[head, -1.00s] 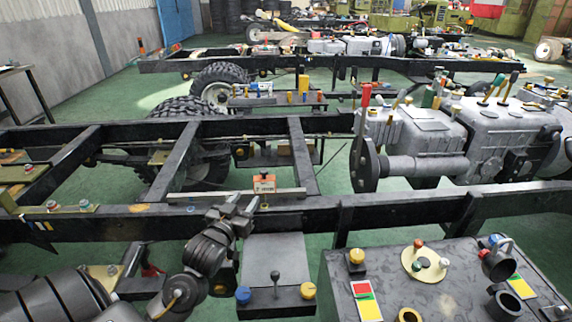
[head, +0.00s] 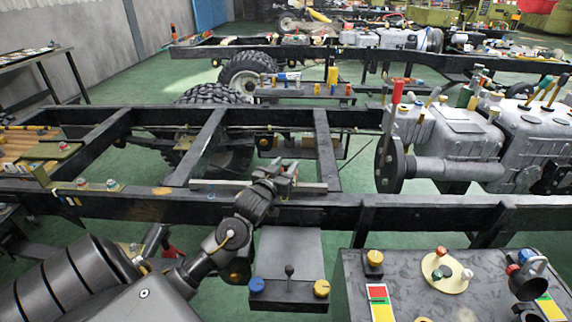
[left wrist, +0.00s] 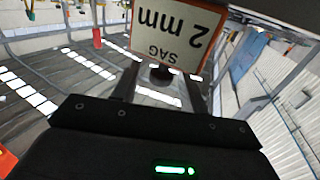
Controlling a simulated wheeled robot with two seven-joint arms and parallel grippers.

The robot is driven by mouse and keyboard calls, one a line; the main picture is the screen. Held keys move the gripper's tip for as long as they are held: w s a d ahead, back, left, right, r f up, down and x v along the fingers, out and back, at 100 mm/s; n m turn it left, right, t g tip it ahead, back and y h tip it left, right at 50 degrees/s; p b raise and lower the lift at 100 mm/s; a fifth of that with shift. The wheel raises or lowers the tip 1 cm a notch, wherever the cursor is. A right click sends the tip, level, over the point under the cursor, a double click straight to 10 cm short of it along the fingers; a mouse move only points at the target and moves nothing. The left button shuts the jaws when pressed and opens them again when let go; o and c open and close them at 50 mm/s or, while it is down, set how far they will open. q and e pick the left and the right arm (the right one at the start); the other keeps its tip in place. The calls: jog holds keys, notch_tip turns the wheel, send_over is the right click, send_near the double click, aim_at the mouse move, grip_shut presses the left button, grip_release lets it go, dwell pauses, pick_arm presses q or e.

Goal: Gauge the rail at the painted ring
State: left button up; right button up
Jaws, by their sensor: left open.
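A long thin straightedge (head: 313,187) lies along the near black chassis rail (head: 400,213). The sag gauge (left wrist: 172,32), a white plate with an orange edge reading "SAG 2 mm" upside down, fills the top middle of the left wrist view. A dark knob (left wrist: 161,75) shows below it, between my fingers. My left gripper (head: 282,168) is open at the straightedge and covers most of the gauge in the head view. I cannot tell whether the fingers touch it. An orange paint mark (head: 162,191) is on the rail further left; a full ring is not clear. My right gripper is out of view.
A control box with a blue knob (head: 257,285) and a yellow knob (head: 321,288) hangs in front of the rail. A dark bench (head: 410,285) with knobs and cards stands at front right. A grey engine (head: 450,145) sits on the frame at right.

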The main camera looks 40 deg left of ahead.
pick_arm(q)
jog(key=shift+w+a, duration=0.15)
jog(key=shift+w, duration=0.4)
grip_shut()
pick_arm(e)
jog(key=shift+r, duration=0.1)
